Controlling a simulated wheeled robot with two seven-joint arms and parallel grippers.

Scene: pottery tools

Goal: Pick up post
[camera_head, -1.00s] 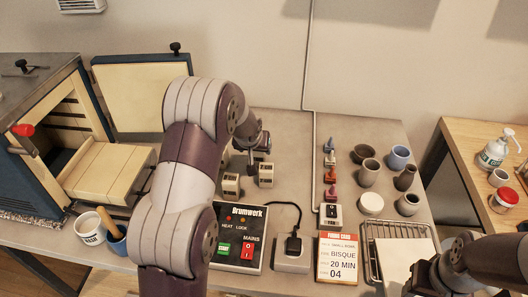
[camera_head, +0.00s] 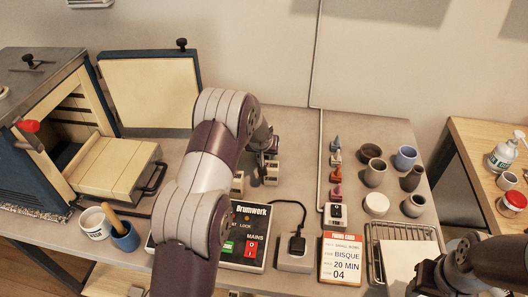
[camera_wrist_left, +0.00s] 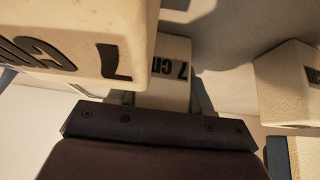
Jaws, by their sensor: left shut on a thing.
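Cream posts stand behind the control box, one at the left (camera_head: 238,183) and another to its right (camera_head: 272,174). My left gripper (camera_head: 268,150) is beyond them, mostly hidden by its own arm. A larger-looking marked post (camera_wrist_left: 85,40) fills the left of that view, and another (camera_wrist_left: 290,85) is at the right. My right gripper (camera_head: 425,285) is at the lower right, and its fingers are unclear.
The open kiln (camera_head: 45,115) with its pulled-out slab (camera_head: 110,165) is at the left. The control box (camera_head: 245,235), firing card (camera_head: 341,258) and wire rack (camera_head: 385,230) line the front. Several cups (camera_head: 375,172) stand at the right. The table behind the posts is clear.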

